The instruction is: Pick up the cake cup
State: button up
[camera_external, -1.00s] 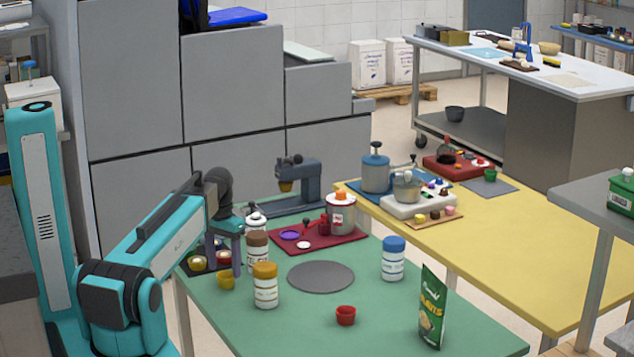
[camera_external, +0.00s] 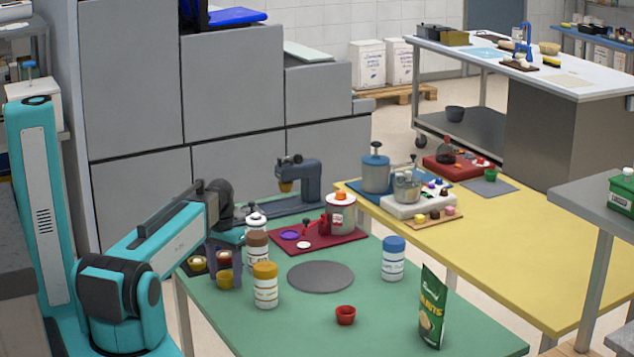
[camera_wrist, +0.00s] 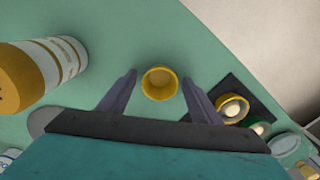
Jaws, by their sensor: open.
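The small yellow cup (camera_external: 225,280), which looks like the cake cup, stands upright on the green table near its left edge. In the wrist view the empty-looking cup (camera_wrist: 159,83) sits between the tips of my two fingers, with gaps on both sides. My gripper (camera_external: 225,272) is open and low over the table, its fingers on either side of the cup. In the wrist view my gripper (camera_wrist: 159,80) holds nothing. I cannot tell exactly how far the fingertips are above the tabletop.
A dark tray (camera_wrist: 246,92) with filled cups lies close to my right finger in the wrist view. A grey disc (camera_external: 321,276) and a red cup (camera_external: 345,315) lie farther right.

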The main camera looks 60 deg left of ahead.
jog(key=c, duration=1)
jog(key=shift+r, duration=0.1)
notch_tip(320, 180, up, 10)
jog(key=b, duration=0.2)
jog(key=shift+b, duration=0.3)
dwell(0.5)
